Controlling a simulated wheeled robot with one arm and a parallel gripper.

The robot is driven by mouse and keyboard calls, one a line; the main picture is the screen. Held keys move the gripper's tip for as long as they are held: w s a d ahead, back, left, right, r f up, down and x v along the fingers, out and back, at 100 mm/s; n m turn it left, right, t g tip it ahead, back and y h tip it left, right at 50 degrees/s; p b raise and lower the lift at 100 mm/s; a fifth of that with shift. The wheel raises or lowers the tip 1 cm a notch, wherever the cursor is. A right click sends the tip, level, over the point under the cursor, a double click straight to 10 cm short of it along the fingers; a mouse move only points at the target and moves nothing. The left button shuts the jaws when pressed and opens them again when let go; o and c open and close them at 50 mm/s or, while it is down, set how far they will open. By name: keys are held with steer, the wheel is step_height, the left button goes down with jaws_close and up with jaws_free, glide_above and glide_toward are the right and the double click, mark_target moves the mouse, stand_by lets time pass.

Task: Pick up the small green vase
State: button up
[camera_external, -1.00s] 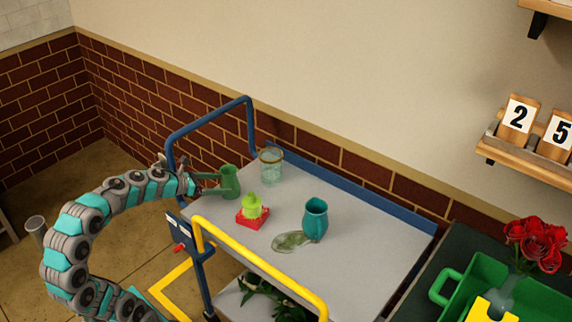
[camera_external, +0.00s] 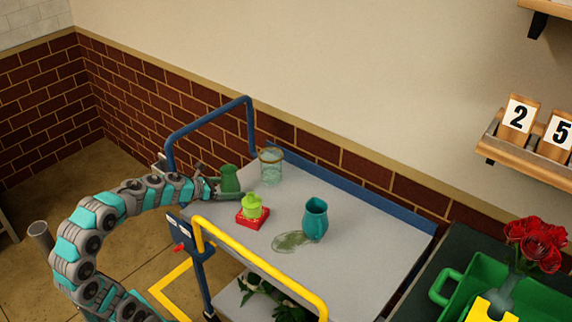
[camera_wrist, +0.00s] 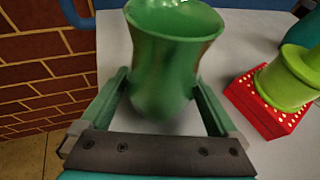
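The small green vase (camera_external: 230,177) stands upright near the left edge of the grey cart top (camera_external: 350,262). In the wrist view the green vase (camera_wrist: 165,60) is close up, with its flared mouth at the top of the picture. My gripper (camera_external: 227,190) has come in from the left at the vase. In the wrist view my gripper (camera_wrist: 161,85) is open, with one finger on each side of the vase's body. A narrow gap seems to show between the fingers and the vase. The vase is partly hidden by my gripper in the external view.
A lime-green lidded pot (camera_external: 252,207) on a red spotted block (camera_external: 252,219) stands close right of the vase. A clear glass jar (camera_external: 271,167) is behind. A teal vase (camera_external: 316,219) and a greenish flat patch (camera_external: 291,241) are farther right. Blue (camera_external: 210,117) and yellow (camera_external: 262,262) rails edge the cart.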

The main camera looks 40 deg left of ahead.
jaws_close()
stand_by(0.6)
